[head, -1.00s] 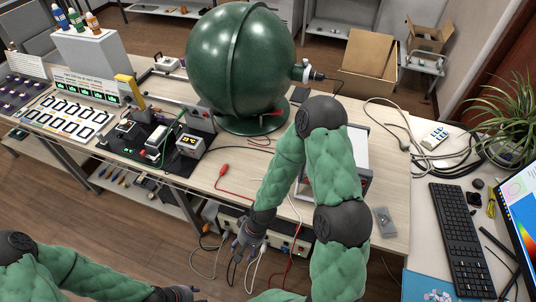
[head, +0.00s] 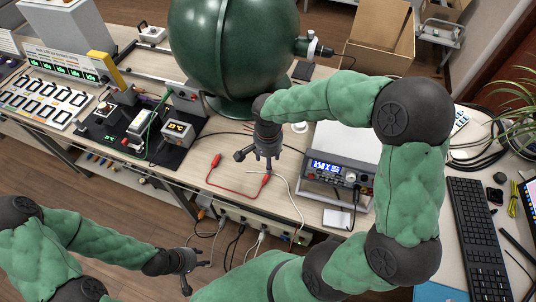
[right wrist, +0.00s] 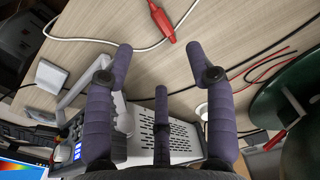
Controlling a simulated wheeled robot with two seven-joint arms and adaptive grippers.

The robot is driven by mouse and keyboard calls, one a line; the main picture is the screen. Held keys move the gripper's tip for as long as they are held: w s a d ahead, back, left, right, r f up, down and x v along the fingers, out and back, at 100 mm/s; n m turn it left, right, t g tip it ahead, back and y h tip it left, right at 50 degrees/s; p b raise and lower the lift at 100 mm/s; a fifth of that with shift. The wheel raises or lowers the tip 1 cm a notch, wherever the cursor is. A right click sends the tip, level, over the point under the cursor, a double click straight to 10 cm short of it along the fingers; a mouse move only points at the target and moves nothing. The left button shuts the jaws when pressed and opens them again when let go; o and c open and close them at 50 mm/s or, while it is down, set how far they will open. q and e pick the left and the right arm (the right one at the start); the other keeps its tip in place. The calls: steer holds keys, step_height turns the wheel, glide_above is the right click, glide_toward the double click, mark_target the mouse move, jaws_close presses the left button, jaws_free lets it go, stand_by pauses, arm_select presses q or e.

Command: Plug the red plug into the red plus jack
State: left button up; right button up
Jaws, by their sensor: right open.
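A red lead lies on the table with a red plug (head: 265,182) at its right end and another red end (head: 216,161) at its left. A red plug also shows at the top of the right wrist view (right wrist: 161,22). My right gripper (head: 266,160) is above the table, just behind the right-hand plug. Its fingers (right wrist: 160,62) are spread and empty, apart from the plug. The power supply (head: 338,172) has a lit blue display and front terminals; I cannot make out the red plus jack clearly. My left gripper (head: 195,268) is open and empty, low in front of the table.
A large green sphere (head: 232,50) stands behind my right gripper. A black mat (head: 110,125) with small devices lies at left. A white cable (head: 290,190) runs beside the plug. A keyboard (head: 475,235) is at right.

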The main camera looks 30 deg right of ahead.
mark_target(268, 177)
step_height(268, 177, down, 10)
steer(key=b, duration=0.3)
steer(key=shift+f, duration=0.25)
jaws_close()
stand_by(0.4)
steer(key=shift+r, duration=0.2)
steer(key=shift+r+p, duration=0.85)
steer(key=shift+r, duration=0.75)
